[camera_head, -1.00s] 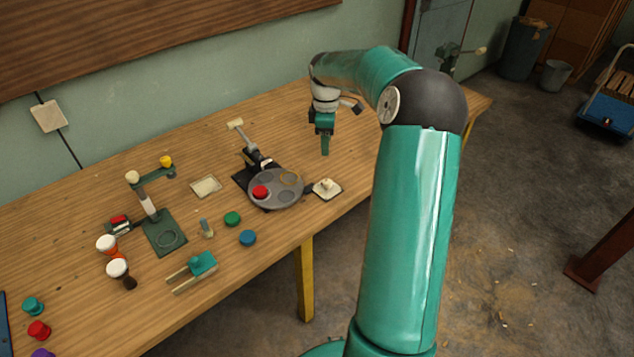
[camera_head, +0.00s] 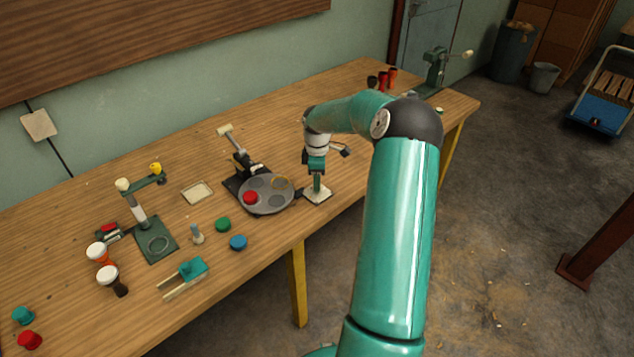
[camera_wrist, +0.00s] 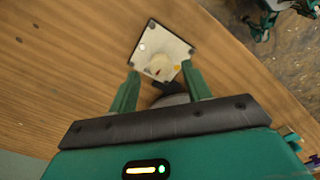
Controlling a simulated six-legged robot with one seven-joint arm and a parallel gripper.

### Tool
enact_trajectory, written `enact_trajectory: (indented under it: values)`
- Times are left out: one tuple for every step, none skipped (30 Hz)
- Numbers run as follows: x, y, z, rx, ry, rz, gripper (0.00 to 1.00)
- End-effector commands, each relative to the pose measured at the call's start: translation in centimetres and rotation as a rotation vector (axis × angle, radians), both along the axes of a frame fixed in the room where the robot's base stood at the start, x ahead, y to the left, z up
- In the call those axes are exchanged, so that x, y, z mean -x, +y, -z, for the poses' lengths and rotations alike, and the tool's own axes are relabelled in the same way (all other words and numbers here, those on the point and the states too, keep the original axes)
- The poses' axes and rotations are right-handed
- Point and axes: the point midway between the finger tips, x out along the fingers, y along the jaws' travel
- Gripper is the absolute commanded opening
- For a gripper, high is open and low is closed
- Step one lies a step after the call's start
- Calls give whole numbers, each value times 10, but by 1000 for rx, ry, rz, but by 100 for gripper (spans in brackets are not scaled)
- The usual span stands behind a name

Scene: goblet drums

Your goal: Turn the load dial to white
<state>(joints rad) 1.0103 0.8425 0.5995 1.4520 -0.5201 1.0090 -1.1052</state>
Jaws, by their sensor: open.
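The load dial is a pale square plate with a cream knob, on the table's front edge. In the head view its plate (camera_head: 318,199) shows beneath my gripper (camera_head: 317,187), which hides much of the knob. In the wrist view the dial plate (camera_wrist: 168,41) lies just beyond my gripper (camera_wrist: 161,78). A small white spot shows at its left and a yellow spot at its right; the cream knob (camera_wrist: 160,63) has a dark reddish mark. My gripper's fingers are apart, on either side of the knob's line, with nothing held. I cannot tell which colour the knob points to.
A grey round turntable (camera_head: 266,206) with a red disc (camera_head: 250,198) stands close left of the dial. A green press stand (camera_head: 155,247), small goblet drums (camera_head: 108,276) and loose discs lie further left. The table right of my gripper is mostly clear.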

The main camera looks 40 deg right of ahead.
Motion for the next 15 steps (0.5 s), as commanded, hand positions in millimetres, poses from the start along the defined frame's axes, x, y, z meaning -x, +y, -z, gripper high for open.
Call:
enact_trajectory:
  values:
    - [1,0,8,-1,1,0,49]
    - [1,0,11,-1,1,0,49]
    - [1,1,14,-1,1,0,49]
    - [1,1,16,-1,1,-1,49]
    - [1,1,18,-1,1,-1,49]
    - [1,1,19,-1,1,-1,49]
    - [1,1,20,0,0,-1,49]
    - [1,1,21,0,0,-1,49]
    - [1,1,21,0,0,-1,49]
    - [1,1,21,0,0,-1,49]
    - [1,1,21,1,-1,-1,49]
    - [1,1,21,1,-1,-1,49]
    - [1,1,21,1,-1,-1,49]
    - [1,1,21,1,-1,-1,49]
    - [1,1,21,1,-1,-1,43]
